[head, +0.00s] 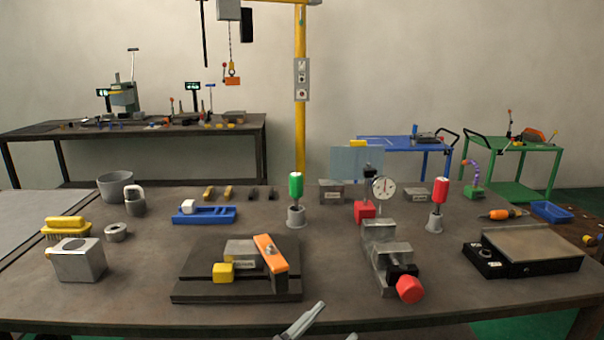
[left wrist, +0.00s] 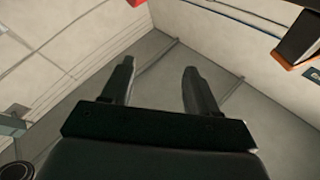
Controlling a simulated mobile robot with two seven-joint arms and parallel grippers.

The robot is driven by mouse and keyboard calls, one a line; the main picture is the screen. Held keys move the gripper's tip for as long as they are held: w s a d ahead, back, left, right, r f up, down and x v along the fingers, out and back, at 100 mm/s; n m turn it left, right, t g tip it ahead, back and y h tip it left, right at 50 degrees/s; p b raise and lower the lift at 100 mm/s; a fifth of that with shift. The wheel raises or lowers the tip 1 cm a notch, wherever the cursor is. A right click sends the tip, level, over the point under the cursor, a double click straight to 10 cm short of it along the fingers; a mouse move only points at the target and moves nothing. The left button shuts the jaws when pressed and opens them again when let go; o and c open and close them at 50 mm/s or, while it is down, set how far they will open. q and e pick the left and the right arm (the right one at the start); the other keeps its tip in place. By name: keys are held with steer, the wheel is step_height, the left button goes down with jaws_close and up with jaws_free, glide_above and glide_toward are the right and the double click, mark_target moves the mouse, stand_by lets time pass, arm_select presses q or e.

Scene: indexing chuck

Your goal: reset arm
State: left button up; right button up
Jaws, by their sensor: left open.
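My left gripper (head: 335,319) is at the bottom middle of the head view, in front of the workbench's near edge; only its grey finger tips show. In the left wrist view my left gripper (left wrist: 159,68) has its two dark fingers apart, with nothing between them. It points at pale wall and floor surfaces, not at a bench object. My right gripper is in neither view. The workbench (head: 130,308) spreads across the head view. A dark base plate (head: 195,284) with a grey block, an orange bar (head: 270,253) and a yellow block stands on it.
A grey vise with a red knob (head: 410,289) stands right of the plate. A grey block with a round top (head: 77,262) is at left. Red and green bottle-like items and a dial gauge (head: 384,188) stand behind. The bench's near strip is mostly clear.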

arm_select(q)
steer(key=s+a+f+n+t+y+p, duration=0.2)
steer(key=s+a+f+n+y, duration=0.2)
steer(key=a+f+n+y, duration=0.65)
steer(key=s+a+f+n+g+y+p, duration=0.1)
steer(key=s+a+f+g+y, duration=0.3)
steer(key=s+a+f, duration=0.8)
steer(key=shift+s+a+n+g, duration=0.35)
steer(key=shift+s+a+g, duration=0.45)
steer(key=shift+g, duration=0.2)
